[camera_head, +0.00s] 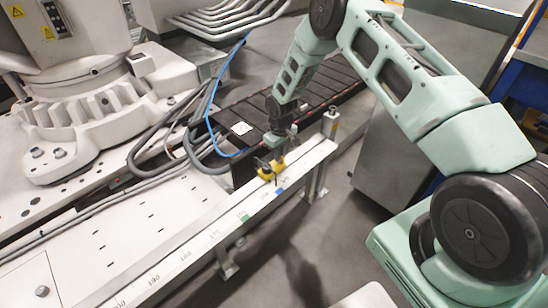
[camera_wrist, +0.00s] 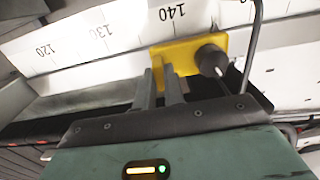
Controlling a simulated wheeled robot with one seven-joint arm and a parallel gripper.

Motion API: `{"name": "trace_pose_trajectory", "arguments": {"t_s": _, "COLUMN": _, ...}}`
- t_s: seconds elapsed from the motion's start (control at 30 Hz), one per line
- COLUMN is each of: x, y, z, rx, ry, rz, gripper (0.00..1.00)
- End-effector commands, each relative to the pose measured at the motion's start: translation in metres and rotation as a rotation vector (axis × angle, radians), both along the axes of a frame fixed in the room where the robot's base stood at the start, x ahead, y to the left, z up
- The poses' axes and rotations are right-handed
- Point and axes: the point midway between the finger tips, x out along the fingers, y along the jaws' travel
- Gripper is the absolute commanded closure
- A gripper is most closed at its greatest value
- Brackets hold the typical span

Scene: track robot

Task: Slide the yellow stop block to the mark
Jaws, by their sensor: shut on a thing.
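The yellow stop block (camera_head: 267,174) sits on the white scale rail (camera_head: 206,238), towards the rail's far end. It also shows in the wrist view (camera_wrist: 185,52), beside the printed 140, with a black knob (camera_wrist: 210,60) on its right part. My gripper (camera_head: 271,163) is at the block from above, its fingers (camera_wrist: 160,82) shut on it; the exact contact is partly hidden. A blue mark (camera_head: 280,191) is on the rail's front face close to the block. A green mark (camera_head: 243,216) is farther along the rail towards the near left.
A black track (camera_head: 318,88) runs behind the rail. A blue cable (camera_head: 222,78) and grey hoses (camera_head: 178,125) lie left of the gripper. A white machine base (camera_head: 80,130) stands at left. A post (camera_head: 330,123) stands at the rail's far end.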

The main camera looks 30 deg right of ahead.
Motion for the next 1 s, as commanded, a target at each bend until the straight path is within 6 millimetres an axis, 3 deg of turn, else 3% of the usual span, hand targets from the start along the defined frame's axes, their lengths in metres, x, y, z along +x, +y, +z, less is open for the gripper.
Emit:
{"name": "trace_pose_trajectory", "arguments": {"t_s": 0.17, "x": 0.001, "y": -0.001, "z": 0.001, "rx": -0.001, "ry": -0.003, "rz": -0.001, "gripper": 1.0}}
{"name": "trace_pose_trajectory", "arguments": {"t_s": 0.2, "x": 0.001, "y": -0.001, "z": 0.001, "rx": -0.001, "ry": -0.003, "rz": -0.001, "gripper": 0.78}}
{"name": "trace_pose_trajectory", "arguments": {"t_s": 0.27, "x": 0.001, "y": -0.001, "z": 0.001, "rx": -0.001, "ry": -0.003, "rz": -0.001, "gripper": 0.67}}
{"name": "trace_pose_trajectory", "arguments": {"t_s": 0.53, "x": 0.0, "y": 0.0, "z": 0.001, "rx": 0.0, "ry": -0.002, "rz": 0.0, "gripper": 0.67}}
{"name": "trace_pose_trajectory", "arguments": {"t_s": 0.67, "x": 0.001, "y": 0.0, "z": 0.011, "rx": 0.0, "ry": -0.003, "rz": 0.0, "gripper": 0.67}}
{"name": "trace_pose_trajectory", "arguments": {"t_s": 1.0, "x": 0.002, "y": 0.0, "z": 0.084, "rx": 0.0, "ry": -0.006, "rz": 0.0, "gripper": 0.67}}
